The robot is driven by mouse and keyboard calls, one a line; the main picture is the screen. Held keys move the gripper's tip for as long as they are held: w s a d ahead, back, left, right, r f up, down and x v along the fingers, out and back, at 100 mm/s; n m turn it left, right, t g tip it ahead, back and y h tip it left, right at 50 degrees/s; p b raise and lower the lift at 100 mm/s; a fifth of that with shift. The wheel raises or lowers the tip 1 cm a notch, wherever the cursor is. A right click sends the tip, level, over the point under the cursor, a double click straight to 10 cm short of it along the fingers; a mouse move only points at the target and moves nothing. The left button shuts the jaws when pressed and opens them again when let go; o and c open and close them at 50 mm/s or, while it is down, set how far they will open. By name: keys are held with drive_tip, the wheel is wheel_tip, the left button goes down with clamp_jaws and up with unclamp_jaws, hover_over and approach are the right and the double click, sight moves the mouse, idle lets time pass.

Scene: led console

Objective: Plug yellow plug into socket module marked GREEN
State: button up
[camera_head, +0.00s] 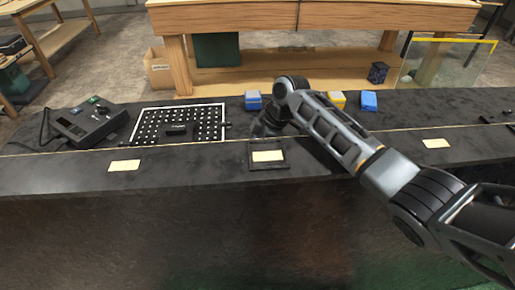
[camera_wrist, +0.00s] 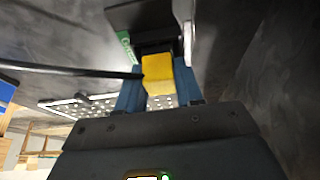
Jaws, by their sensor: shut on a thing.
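In the wrist view my gripper (camera_wrist: 160,92) has its two blue fingers shut on the yellow plug (camera_wrist: 158,72). A black cable (camera_wrist: 70,69) runs in from the left towards the plug. Just beyond the plug is a dark socket module (camera_wrist: 140,16) with a green label (camera_wrist: 125,46) at its left side; the lettering is too small to read surely. The plug's far end is right at the module, but I cannot tell whether it has entered. In the head view my gripper (camera_head: 268,125) is low over the counter; the plug and module cannot be made out there.
A perforated board (camera_head: 150,135) with a white border and a grey control box (camera_head: 88,122) lie to the left. Blue boxes (camera_head: 253,101) (camera_head: 369,101) and a yellow box (camera_head: 338,101) stand behind my arm. A dark frame with a pale card (camera_head: 268,156) lies in front.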

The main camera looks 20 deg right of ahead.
drive_tip(key=shift+s+a+f, duration=0.2)
drive_tip(key=shift+f, duration=0.25)
drive_tip(key=shift+s+a+f, duration=0.15)
drive_tip(key=shift+s+f, duration=0.05)
drive_tip(key=shift+f, duration=0.2)
drive_tip(key=o, duration=1.7)
drive_tip(key=shift+a+b, duration=0.1)
drive_tip(key=shift+b, duration=0.2)
drive_tip(key=shift+c, duration=0.2)
drive_tip(key=shift+r, duration=0.1)
drive_tip(key=shift+w+r+p, duration=0.2)
drive_tip(key=shift+r+p, duration=0.65)
drive_tip(key=shift+p, duration=0.05)
drive_tip(key=shift+w+d+r+p, duration=0.1)
drive_tip(key=shift+d+r+p, duration=0.05)
drive_tip(key=shift+r+p, duration=1.15)
drive_tip(key=shift+d+r+p, duration=0.1)
drive_tip(key=shift+r+p, duration=0.75)
drive_tip(key=shift+r, duration=0.8)
